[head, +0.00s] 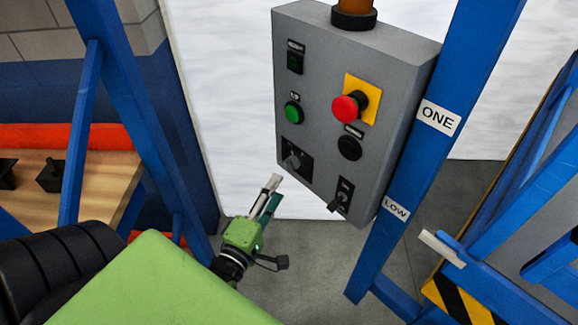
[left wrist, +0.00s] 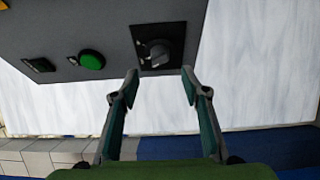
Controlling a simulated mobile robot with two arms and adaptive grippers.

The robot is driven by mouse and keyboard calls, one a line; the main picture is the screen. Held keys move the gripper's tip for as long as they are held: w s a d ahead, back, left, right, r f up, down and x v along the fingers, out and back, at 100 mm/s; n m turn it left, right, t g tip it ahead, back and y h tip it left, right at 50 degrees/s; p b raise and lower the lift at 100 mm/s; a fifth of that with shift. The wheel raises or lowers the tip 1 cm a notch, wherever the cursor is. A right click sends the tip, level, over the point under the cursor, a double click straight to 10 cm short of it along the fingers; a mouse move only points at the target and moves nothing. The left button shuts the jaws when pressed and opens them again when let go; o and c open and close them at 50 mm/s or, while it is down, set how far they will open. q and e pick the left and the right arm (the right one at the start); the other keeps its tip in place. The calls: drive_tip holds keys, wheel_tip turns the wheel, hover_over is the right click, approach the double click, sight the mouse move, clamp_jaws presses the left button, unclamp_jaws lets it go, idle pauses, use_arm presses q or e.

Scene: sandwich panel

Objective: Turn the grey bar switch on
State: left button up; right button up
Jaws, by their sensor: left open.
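The grey bar switch (head: 295,160) is a grey bar knob on a black square plate at the lower left of the grey control box (head: 325,80). In the left wrist view the switch (left wrist: 157,53) is at the top middle, its bar appearing tilted. My left gripper (head: 271,185) is just below and left of the switch in the head view. In the left wrist view its two fingertips (left wrist: 160,73) are apart, with the switch between and beyond them. They appear clear of it. Nothing is between the fingers. My right gripper is not in view.
Nearby on the box are a green button (head: 293,112), a red mushroom button (head: 348,108) on yellow, a black round button (head: 349,148) and a small black lever switch (head: 341,195). A blue post (head: 420,150) stands right of the box. A wooden shelf (head: 100,190) is at left.

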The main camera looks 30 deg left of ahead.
sight(290, 167)
use_arm(q)
drive_tip(key=w, duration=0.2)
drive_tip(key=w+p, duration=0.1)
drive_tip(key=w, duration=0.2)
drive_tip(key=w+a, duration=0.1)
drive_tip(key=w, duration=0.1)
drive_tip(key=shift+w+a, duration=0.1)
drive_tip(key=shift+w, duration=0.2)
drive_tip(key=shift+w+a, duration=0.1)
drive_tip(key=shift+w, duration=0.45)
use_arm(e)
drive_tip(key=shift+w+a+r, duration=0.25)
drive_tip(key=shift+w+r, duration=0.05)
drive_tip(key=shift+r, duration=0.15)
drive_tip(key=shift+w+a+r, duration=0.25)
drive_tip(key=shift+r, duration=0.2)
use_arm(q)
drive_tip(key=c, duration=1)
drive_tip(key=shift+c, duration=0.4)
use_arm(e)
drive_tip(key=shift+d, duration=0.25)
